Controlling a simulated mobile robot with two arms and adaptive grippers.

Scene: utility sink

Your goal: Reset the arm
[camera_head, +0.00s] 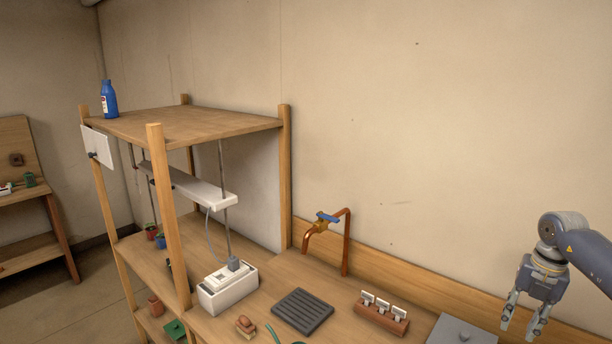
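My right gripper (523,318) is at the right edge of the head view, on a blue-grey arm that comes in from the right. Its fingers point down and are spread apart, with nothing between them. It hangs over the right part of the wooden counter, near a grey plate (461,332). My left gripper is not in the head view.
A wooden shelf unit (200,122) with a blue bottle (108,100) on top stands at the left. A copper tap (328,232), a white box (228,289), a dark ridged mat (302,311) and a block with white tags (382,313) are on or above the counter.

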